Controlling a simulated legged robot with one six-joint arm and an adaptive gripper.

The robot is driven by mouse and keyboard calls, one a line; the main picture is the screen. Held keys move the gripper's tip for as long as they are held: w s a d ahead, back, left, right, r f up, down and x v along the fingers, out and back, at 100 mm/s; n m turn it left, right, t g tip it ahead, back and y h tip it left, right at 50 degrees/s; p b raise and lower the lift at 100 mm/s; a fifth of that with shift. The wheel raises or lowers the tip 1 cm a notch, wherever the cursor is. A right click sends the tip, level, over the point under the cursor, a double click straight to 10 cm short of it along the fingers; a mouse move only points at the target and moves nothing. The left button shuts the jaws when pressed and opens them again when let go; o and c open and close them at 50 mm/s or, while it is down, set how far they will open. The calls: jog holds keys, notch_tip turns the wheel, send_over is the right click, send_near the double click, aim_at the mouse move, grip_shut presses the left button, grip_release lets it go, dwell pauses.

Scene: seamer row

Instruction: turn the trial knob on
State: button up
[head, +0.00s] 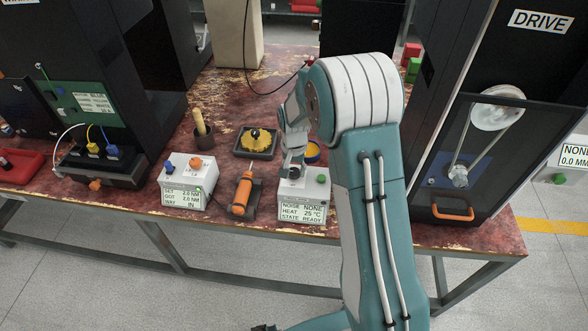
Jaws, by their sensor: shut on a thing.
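A white box (310,188) stands at the bench's front edge, left of my arm. Its front display (302,212) reads NOISE NONE, HEAT 25 °C, STATE READY. A small green button or knob (321,178) sits on the right of its top. My gripper (292,170) points down onto the left part of that top and is shut on a small part there, most likely the trial knob. My fingers hide that part, so its shape and turn angle cannot be seen.
An orange tool (242,192) stands in a dark holder left of the box. Beyond it is another white box (183,190) with a display. A dark tray (244,152) with a yellow part lies behind. The black DRIVE cabinet (453,120) stands at right.

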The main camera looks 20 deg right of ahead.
aim_at(293, 171)
jog(key=shift+s+f+m, duration=0.1)
jog(key=shift+f+m, duration=0.05)
jog(key=shift+m, duration=0.55)
jog(key=o, duration=1.1)
jog(key=shift+o, duration=0.2)
jog(key=shift+a, duration=0.1)
notch_tip(293, 171, up, 12)
